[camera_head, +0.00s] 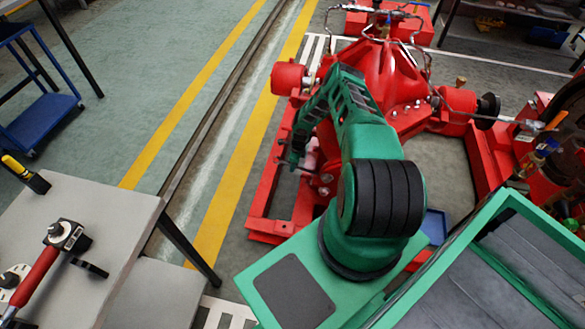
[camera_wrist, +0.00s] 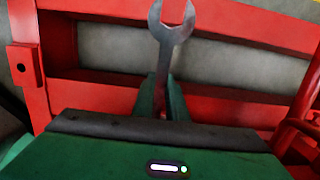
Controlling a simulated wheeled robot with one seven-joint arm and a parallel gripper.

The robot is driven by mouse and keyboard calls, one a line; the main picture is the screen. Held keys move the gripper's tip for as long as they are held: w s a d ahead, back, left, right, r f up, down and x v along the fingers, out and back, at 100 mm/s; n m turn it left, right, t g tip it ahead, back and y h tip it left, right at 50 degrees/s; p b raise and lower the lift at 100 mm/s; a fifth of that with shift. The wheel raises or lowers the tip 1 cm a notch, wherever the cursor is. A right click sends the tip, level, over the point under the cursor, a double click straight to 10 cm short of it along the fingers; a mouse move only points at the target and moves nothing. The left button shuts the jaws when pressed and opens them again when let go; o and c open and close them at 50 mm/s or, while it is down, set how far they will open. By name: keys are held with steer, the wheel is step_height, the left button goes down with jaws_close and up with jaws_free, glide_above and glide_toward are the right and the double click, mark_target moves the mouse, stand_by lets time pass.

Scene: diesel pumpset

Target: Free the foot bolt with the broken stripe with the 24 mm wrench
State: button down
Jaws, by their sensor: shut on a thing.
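My gripper (camera_wrist: 161,92) is shut on a grey open-ended wrench (camera_wrist: 166,52) in the wrist view. The wrench's open jaw points away from the gripper, over the red base frame (camera_wrist: 95,97), and no bolt shows in the jaw. In the head view my gripper end (camera_head: 294,150) is low at the left side of the red pumpset (camera_head: 385,75). The wrench cannot be made out there. Bolt heads (camera_head: 326,179) show on the frame beside my arm. No broken stripe can be made out, and the size mark is not readable.
A grey table (camera_head: 120,215) at the left carries a red-handled tool (camera_head: 38,272) and a yellow-black item (camera_head: 25,173). A blue trolley (camera_head: 40,115) stands behind it. Pipes (camera_head: 460,112) cross the pumpset's right side. The floor between table and frame is clear.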

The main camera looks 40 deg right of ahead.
steer(key=shift+f, duration=0.6)
steer(key=shift+s+a+f+n+g+y, duration=0.1)
steer(key=shift+s+a+n+g+y, duration=0.1)
steer(key=shift+s+a+n, duration=1.2)
steer(key=shift+s+a+n+g+y, duration=0.15)
steer(key=shift+s+a+n, duration=0.4)
steer(key=shift+s+n, duration=1.55)
steer(key=shift+s+a+f+n+g+y, duration=0.1)
steer(key=shift+s+a+n+g, duration=0.15)
steer(key=shift+s+a+n, duration=1.5)
steer(key=shift+s+d+m, duration=0.65)
steer(key=shift+s+d, duration=0.05)
steer(key=shift+d, duration=0.05)
steer(key=shift+r, duration=0.2)
